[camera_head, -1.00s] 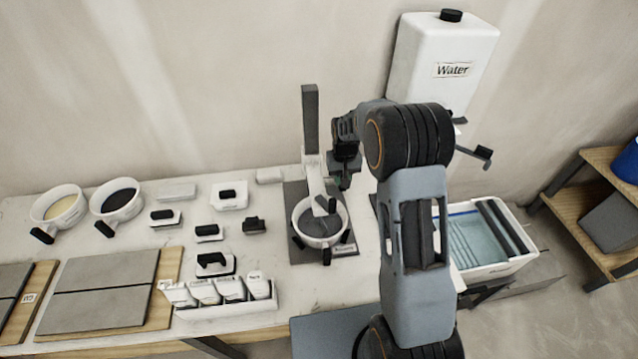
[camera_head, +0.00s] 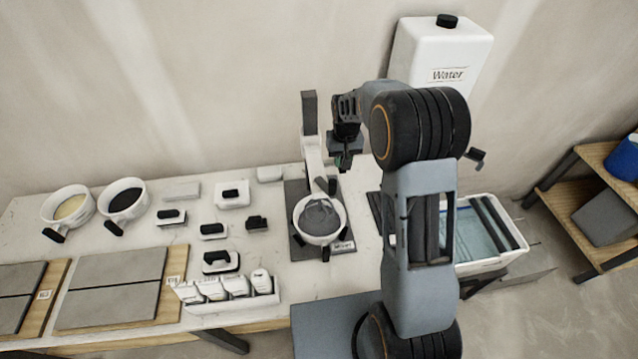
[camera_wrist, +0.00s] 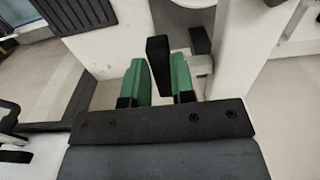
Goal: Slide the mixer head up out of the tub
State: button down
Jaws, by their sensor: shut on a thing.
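The mixer head (camera_head: 313,170) is a white arm on a dark upright post (camera_head: 310,115). Its dark lower part (camera_head: 326,185) shows at the tub's back rim; I cannot tell whether its tip is fully clear of the tub. The white tub (camera_head: 299,228) stands below on a dark base and holds grey mix with a raised lump. My gripper (camera_head: 343,163) is to the right of the mixer head, above tub height. In the wrist view its green fingertips (camera_wrist: 158,82) are shut on a dark handle (camera_wrist: 158,62) of the mixer head.
The water tank (camera_head: 441,60) stands behind right and a basin of water (camera_head: 490,235) lies right. Two handled bowls (camera_head: 70,206), small blocks and a rack of white containers (camera_head: 230,290) stand on the table to the left. The air above the mixer looks free.

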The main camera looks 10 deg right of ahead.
notch_tip(320, 180, up, 2)
jog(key=shift+s+r+p, duration=0.1)
jog(key=shift+s+p, duration=0.05)
jog(key=shift+p, duration=0.4)
jog(key=shift+r, duration=2.55)
jog(key=c, duration=1.1)
grip_release()
jog(key=shift+s+r, duration=0.1)
jog(key=shift+s, duration=0.05)
jog(key=shift+c, duration=0.2)
jog(key=o, duration=0.4)
jog(key=shift+r, duration=0.15)
jog(key=shift+r, duration=3.4)
